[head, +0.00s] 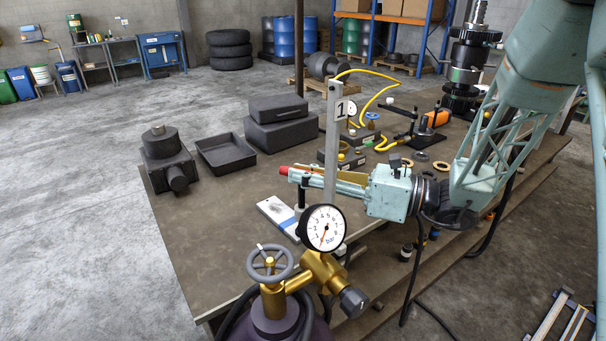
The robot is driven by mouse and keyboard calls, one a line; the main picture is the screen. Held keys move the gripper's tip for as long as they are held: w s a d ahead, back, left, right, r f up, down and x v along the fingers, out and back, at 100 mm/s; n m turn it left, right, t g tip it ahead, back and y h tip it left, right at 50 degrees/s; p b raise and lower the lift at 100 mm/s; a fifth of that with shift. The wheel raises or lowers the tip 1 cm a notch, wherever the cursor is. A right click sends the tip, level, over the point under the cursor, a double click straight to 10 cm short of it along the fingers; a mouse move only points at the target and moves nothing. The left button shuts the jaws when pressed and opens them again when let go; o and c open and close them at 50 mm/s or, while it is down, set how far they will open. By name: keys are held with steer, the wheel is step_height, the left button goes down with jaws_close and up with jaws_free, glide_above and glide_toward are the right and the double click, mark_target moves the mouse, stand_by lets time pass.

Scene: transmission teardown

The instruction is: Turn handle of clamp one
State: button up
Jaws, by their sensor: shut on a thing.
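A grey upright post with a white plate marked 1 (340,109), which I take for clamp one, stands near the front of the workbench. A red-tipped handle (284,171) sticks out to the left of the post at about mid-height. My gripper (299,177) reaches in from the right, level, with its long fingers passing at the post. It is shut on the red handle, with only the red end showing beyond the fingertips. How the handle joins the clamp is hidden by the fingers and post.
A gas bottle valve with a pressure gauge (325,228) and handwheel (270,263) stands in front, close below my gripper. Yellow hoses (376,98) and small parts lie behind. A dark tray (226,153) and blocks sit at left. The bench's front left (200,235) is clear.

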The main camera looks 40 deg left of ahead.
steer(key=o, duration=0.8)
steer(key=shift+o, duration=0.2)
steer(key=shift+s+f, duration=0.1)
steer(key=shift+n+g+h+b, duration=0.55)
steer(key=shift+n+g+h, duration=0.35)
steer(key=shift+n+g, duration=0.85)
